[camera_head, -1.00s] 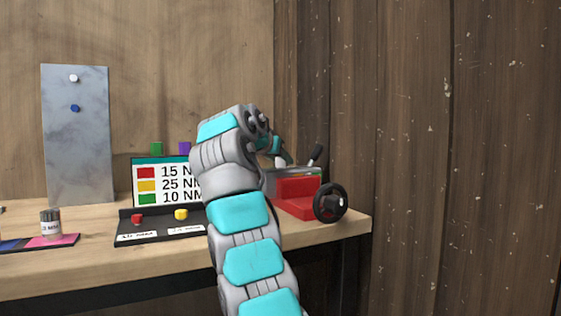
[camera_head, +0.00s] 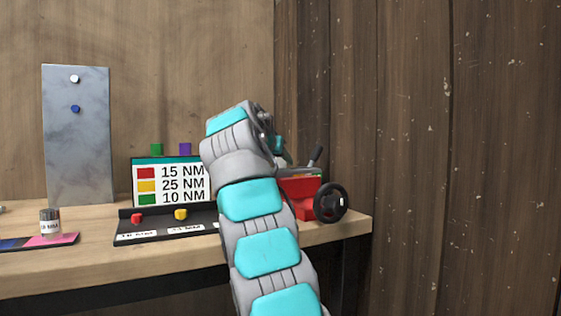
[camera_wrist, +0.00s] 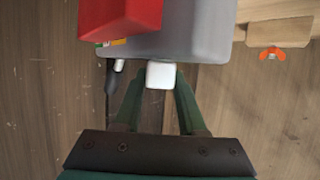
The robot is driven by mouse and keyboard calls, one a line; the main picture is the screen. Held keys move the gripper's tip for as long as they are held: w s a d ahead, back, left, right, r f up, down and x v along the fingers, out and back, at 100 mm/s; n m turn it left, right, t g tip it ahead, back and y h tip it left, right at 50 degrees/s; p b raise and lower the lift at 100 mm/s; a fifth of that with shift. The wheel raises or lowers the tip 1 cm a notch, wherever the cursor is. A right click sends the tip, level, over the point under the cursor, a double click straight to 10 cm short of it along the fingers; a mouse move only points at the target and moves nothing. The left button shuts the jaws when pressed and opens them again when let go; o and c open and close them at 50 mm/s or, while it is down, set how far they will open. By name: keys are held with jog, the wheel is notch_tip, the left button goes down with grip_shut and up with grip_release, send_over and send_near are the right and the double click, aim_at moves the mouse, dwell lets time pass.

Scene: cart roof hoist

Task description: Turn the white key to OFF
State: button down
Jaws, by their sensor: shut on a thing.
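The white key (camera_wrist: 160,75) shows in the wrist view as a small pale block at the edge of a grey housing (camera_wrist: 200,42). My gripper (camera_wrist: 160,84) has one dark green finger on each side of the key and is shut on it. In the head view my gripper (camera_head: 279,147) is mostly hidden behind my wrist, at the red and grey machine (camera_head: 297,186) on the bench's right end. The key cannot be made out there. No OFF marking is readable.
A black-handled lever (camera_wrist: 114,78) stands close left of the key. The machine carries a black handwheel (camera_head: 331,202). An orange wing nut (camera_wrist: 272,53) sits to the right in the wrist view. A torque sign (camera_head: 168,182) and a black tray (camera_head: 150,229) stand left of my arm.

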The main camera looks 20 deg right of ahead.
jog(key=shift+n+t+y+b, duration=0.7)
jog(key=shift+n+t+y, duration=0.2)
jog(key=shift+n+y, duration=0.15)
dwell(1.0)
jog(key=shift+s+r+n+t+y+p, duration=0.15)
jog(key=shift+n+t+y+p, duration=0.25)
jog(key=shift+n+y, duration=0.4)
jog(key=n+y+p, duration=0.1)
jog(key=p, duration=0.1)
jog(key=n+t+y+p, duration=0.1)
jog(key=n+y+p, duration=0.1)
jog(key=shift+r+n+y+p, duration=0.2)
jog(key=shift+n+y+p, duration=0.05)
jog(key=shift+p, duration=0.15)
jog(key=shift+f+n+t+y+p, duration=0.2)
jog(key=shift+n+t+y+p, duration=0.1)
jog(key=shift+n+y+p, duration=0.65)
jog(key=shift+f+y, duration=0.1)
jog(key=shift+y, duration=0.15)
jog(key=shift+c, duration=2.4)
grip_release()
